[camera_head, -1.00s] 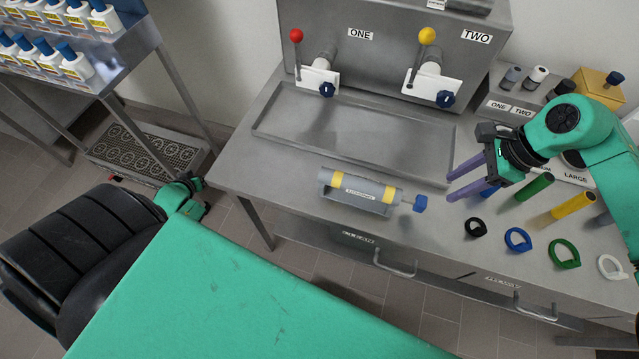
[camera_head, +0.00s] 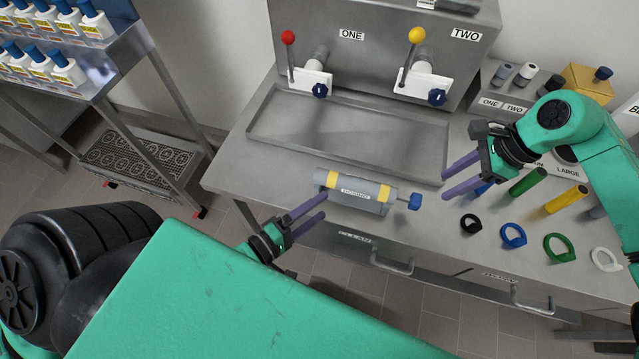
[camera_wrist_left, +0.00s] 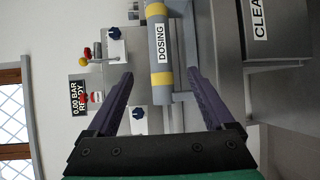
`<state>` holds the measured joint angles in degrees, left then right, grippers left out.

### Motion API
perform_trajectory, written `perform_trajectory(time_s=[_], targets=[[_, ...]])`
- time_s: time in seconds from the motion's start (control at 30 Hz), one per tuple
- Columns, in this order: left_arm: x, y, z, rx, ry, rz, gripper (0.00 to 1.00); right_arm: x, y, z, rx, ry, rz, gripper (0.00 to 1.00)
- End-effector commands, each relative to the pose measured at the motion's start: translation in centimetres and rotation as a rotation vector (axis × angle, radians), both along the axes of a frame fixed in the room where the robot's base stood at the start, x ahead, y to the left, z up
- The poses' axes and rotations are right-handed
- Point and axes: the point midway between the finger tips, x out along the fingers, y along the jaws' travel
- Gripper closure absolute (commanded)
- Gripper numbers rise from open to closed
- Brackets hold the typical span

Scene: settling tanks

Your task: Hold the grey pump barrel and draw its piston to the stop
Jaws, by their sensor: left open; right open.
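The grey pump barrel (camera_head: 352,189) with yellow bands and a "DOSING" label lies in its cradle near the front edge of the steel bench. Its piston rod ends in a blue knob (camera_head: 415,201) at the right, a short way out from the barrel. My left gripper (camera_head: 309,208) is open, in front of and just left of the barrel, apart from it. In the left wrist view the barrel (camera_wrist_left: 160,45) shows ahead between the open fingers; the piston knob is not visible there. My right gripper (camera_head: 461,178) is open and empty above the bench, right of the blue knob.
A shallow steel tray (camera_head: 340,140) lies behind the pump, below two valves with red and yellow levers. Coloured rings, such as the black ring (camera_head: 470,223), and coloured cylinders, such as the green cylinder (camera_head: 528,181), are at the right. Drawer handles (camera_head: 392,263) project from the bench front.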

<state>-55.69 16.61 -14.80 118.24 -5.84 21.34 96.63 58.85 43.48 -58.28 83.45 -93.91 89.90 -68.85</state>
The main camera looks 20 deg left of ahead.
Motion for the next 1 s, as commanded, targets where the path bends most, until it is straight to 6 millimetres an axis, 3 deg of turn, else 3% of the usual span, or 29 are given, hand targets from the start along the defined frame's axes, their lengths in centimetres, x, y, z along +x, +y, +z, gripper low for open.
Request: perform_trajectory(time_s=[0.17, 0.6, 0.8, 1.0], targets=[[1.8, -1.0, -0.1, -0.007, -0.003, 0.001, 0.13, 0.0, 0.0, 0.0, 0.000, 0.000, 0.000, 0.50], [11.2, -5.2, -1.6, -0.002, -0.002, -0.001, 0.13, 0.0, 0.0, 0.0, 0.000, 0.000, 0.000, 0.50], [13.0, -6.0, -1.9, -0.002, 0.001, -0.001, 0.13, 0.0, 0.0, 0.0, 0.000, 0.000, 0.000, 0.50], [13.0, -6.1, -1.9, -0.002, 0.001, -0.001, 0.13, 0.0, 0.0, 0.0, 0.000, 0.000, 0.000, 0.50]])
